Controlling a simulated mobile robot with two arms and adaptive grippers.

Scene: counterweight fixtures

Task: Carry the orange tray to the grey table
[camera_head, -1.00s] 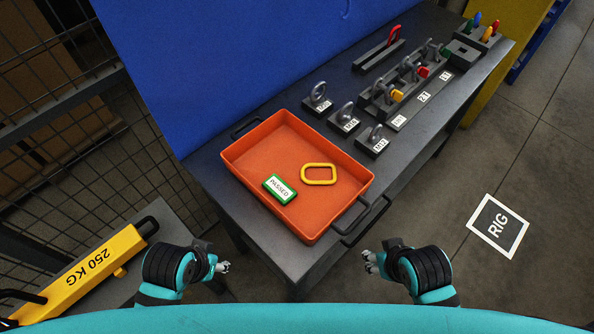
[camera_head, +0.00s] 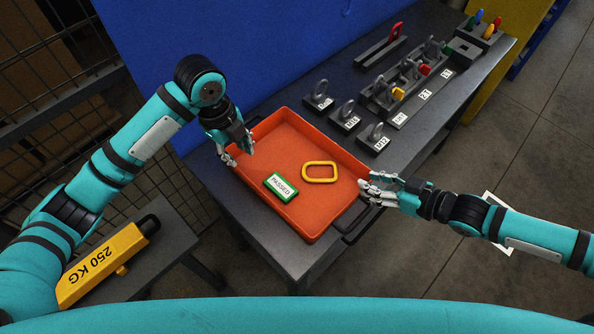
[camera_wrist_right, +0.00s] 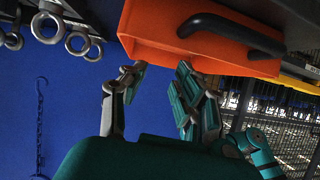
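The orange tray (camera_head: 300,222) lies on a dark grey table (camera_head: 225,195). A yellow ring (camera_head: 320,179) and a green block labelled PASSED (camera_head: 280,187) lie in it. Its black right handle (camera_head: 350,218) also shows in the right wrist view (camera_wrist_right: 235,30). My left gripper (camera_head: 239,152) is over the tray's left end, fingers apart and pointing down; it hides the left handle. My right gripper (camera_head: 374,188) is at the tray's right end. In the right wrist view its fingers (camera_wrist_right: 160,72) are apart and empty, near the tray wall, with the handle not between them.
A lower grey surface (camera_head: 170,235) at left bears a yellow 250 KG block (camera_head: 105,262). Ring-topped blocks (camera_head: 375,138) and a rack (camera_head: 405,85) stand behind the tray. A blue panel (camera_head: 230,50) rises behind. Floor at right is open.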

